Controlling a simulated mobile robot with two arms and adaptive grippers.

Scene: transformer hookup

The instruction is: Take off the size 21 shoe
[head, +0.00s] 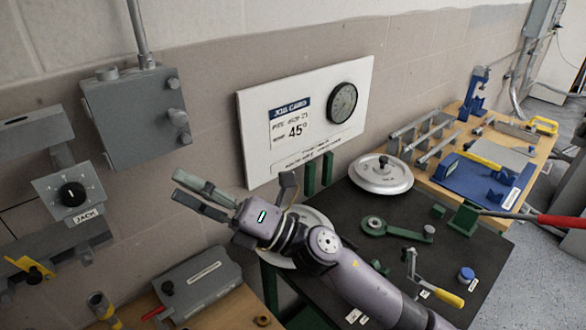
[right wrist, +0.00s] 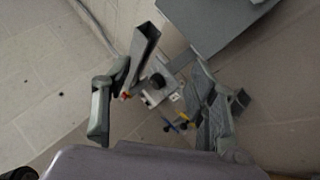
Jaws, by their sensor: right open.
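A pale round disc with a dark knob (head: 384,174) lies at the back of the dark-topped bench (head: 440,260). A second pale round piece (head: 312,215) shows beside two green posts, mostly hidden behind my right arm. No size mark is readable on either, so I cannot tell which is the size 21 shoe. My right gripper (head: 182,186) is open and empty, in the air left of the bench, in front of the wall. In the right wrist view its fingers (right wrist: 172,75) are spread with nothing between them. My left gripper is not in view.
A job card (head: 305,118) on the wall reads 45°. A grey box (head: 135,115) and a JACK dial (head: 72,194) are at the left. A red-handled lever (head: 560,221) reaches over the bench's right side. A yellow-handled crank (head: 447,297) stands near its front.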

